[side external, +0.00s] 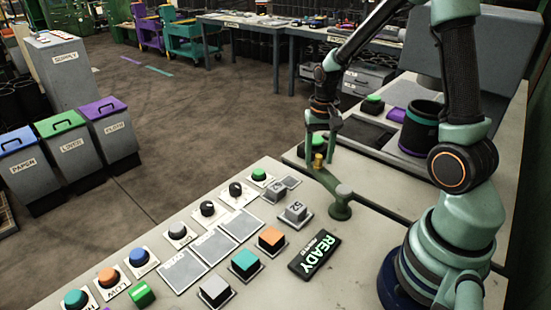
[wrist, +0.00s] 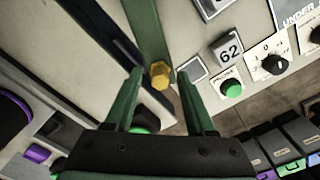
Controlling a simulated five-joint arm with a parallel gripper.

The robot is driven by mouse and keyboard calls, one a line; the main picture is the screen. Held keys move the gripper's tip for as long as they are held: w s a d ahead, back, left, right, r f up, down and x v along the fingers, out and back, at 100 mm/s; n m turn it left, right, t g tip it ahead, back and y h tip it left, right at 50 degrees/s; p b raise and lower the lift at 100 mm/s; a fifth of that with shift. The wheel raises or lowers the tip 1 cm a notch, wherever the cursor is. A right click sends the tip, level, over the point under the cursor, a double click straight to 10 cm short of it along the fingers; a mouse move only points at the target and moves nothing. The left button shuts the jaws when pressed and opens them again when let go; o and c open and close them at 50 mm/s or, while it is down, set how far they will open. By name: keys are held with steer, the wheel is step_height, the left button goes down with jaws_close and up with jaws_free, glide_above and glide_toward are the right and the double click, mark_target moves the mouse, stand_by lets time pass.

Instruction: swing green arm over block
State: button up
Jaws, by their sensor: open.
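The green arm (side external: 331,187) is a flat olive bar that runs from a round post at the panel edge to a brass hex knob (side external: 318,163) at its far end. In the wrist view the green arm (wrist: 152,30) comes in from the top, and the knob (wrist: 160,76) sits between my fingertips. My gripper (side external: 316,146) is above the knob with its fingers open on either side; contact cannot be told.
Orange (side external: 271,240), teal (side external: 246,263) and grey (side external: 216,290) blocks stand along the panel's front. A black READY sign (side external: 314,254) lies right of them. Buttons and knobs line the panel's far edge, including a green button (side external: 259,175). A dark cylinder (side external: 420,130) stands at right.

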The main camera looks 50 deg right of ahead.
steer(key=shift+f, duration=0.25)
jaws_close()
steer(key=shift+r, duration=0.1)
stand_by(1.2)
